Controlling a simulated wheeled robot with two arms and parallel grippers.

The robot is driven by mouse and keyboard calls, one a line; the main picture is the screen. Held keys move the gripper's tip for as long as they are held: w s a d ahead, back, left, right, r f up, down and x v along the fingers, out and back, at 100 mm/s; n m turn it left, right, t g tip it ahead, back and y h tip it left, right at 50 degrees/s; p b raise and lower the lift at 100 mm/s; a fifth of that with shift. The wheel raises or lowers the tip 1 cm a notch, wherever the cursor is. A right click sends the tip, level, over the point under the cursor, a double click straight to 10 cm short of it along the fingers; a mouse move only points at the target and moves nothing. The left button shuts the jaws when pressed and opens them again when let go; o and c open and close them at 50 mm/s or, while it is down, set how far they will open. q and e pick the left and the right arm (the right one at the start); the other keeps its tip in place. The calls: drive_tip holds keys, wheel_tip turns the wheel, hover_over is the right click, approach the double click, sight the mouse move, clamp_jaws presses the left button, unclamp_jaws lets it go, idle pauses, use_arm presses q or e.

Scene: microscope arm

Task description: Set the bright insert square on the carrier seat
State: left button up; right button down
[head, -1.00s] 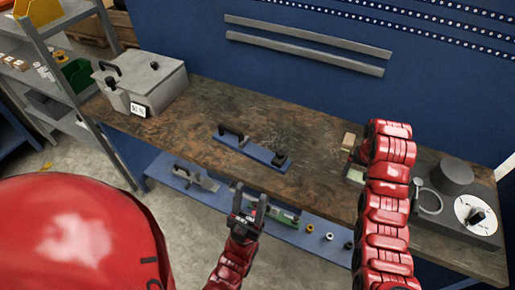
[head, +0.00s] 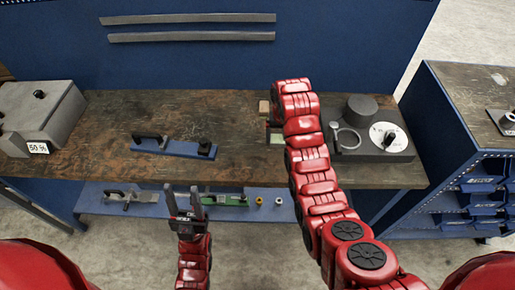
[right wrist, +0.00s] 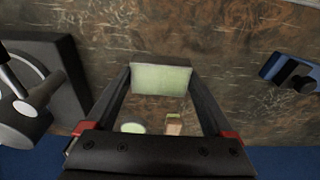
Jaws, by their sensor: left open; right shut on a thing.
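A pale greenish block (right wrist: 162,80), apparently the bright insert, sits between the fingertips of my right gripper (right wrist: 160,72) in the right wrist view. The gripper is shut on it, over the brown bench top. In the head view my right arm mostly hides this gripper. The blue carrier (head: 178,148) lies on the bench left of my right arm, with a black handle at its left and a black block at its right end. It partly shows at the right of the right wrist view (right wrist: 290,72). My left gripper (head: 186,206) is open and empty, in front of the bench.
A grey device (head: 365,140) with a cylinder, ring and white dial stands right of my right arm. A tan block (head: 264,107) is beside the arm. A grey box (head: 40,115) stands at the left. The bench around the carrier is largely clear.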

drive_tip(key=p, duration=0.2)
hover_over(278, 158)
drive_tip(key=f, duration=0.5)
drive_tip(key=shift+s+f, duration=0.2)
drive_tip(key=shift+f, duration=0.1)
wheel_tip(278, 158, down, 2)
drive_tip(key=shift+f+p, duration=0.15)
drive_tip(key=shift+p, duration=0.45)
drive_tip(key=shift+f, duration=0.55)
drive_tip(key=shift+f, duration=0.1)
